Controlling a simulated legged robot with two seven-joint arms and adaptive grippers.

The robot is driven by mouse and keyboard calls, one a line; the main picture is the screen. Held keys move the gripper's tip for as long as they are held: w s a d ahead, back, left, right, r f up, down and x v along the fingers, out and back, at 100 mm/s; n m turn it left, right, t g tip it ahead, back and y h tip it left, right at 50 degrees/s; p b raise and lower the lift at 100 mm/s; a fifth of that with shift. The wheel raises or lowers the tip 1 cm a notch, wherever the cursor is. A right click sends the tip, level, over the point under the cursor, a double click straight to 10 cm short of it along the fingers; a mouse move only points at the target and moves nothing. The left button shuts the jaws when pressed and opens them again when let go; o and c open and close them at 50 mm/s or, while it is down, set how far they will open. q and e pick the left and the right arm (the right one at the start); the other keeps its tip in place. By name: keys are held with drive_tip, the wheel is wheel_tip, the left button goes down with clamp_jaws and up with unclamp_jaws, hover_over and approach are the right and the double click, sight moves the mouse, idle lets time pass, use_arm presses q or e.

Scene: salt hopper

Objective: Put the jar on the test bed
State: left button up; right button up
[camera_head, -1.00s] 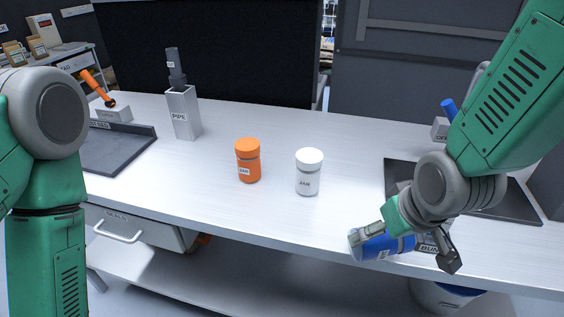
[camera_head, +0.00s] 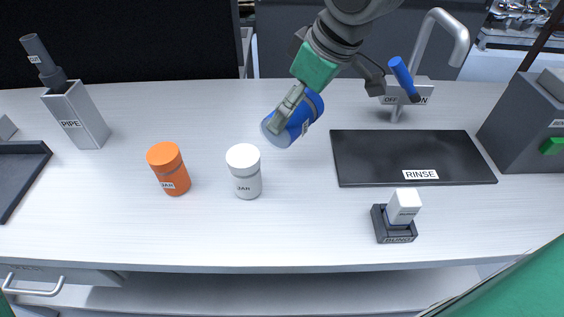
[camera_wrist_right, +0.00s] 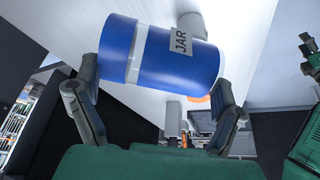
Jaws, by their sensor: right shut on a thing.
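A blue jar (camera_head: 304,122) is in my right gripper (camera_head: 297,100), tilted above the bench, right of the white jar. In the right wrist view the blue jar (camera_wrist_right: 160,52) lies sideways between the two fingers, its JAR label showing. An orange jar (camera_head: 168,170) and a white jar (camera_head: 244,172) stand upright on the bench. At the left edge is part of a dark tray (camera_head: 22,165); it may be the test bed, but its label is out of view. My left gripper is not in view.
A dark RINSE tray (camera_head: 410,150) lies at right under a tap (camera_head: 432,35) with a blue-handled lever (camera_head: 403,76). A white-topped block (camera_head: 395,222) stands near the front edge. A PIPE holder (camera_head: 80,115) stands at left. The bench between is clear.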

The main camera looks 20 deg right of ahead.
drive_tip(key=f, duration=0.3)
drive_tip(key=f+b, duration=0.1)
drive_tip(key=f, duration=0.7)
drive_tip(key=shift+w+d+f+b, duration=0.1)
drive_tip(key=shift+d+f+b, duration=0.2)
drive_tip(key=shift+b, duration=0.1)
drive_tip(key=f, duration=0.3)
drive_tip(key=shift+a+f+b, duration=0.1)
drive_tip(key=shift+a+b, duration=0.1)
drive_tip(key=shift+b, duration=0.15)
drive_tip(key=shift+a+f, duration=0.15)
drive_tip(key=shift+a, duration=0.15)
drive_tip(key=o, duration=1.2)
drive_tip(key=shift+d, duration=0.35)
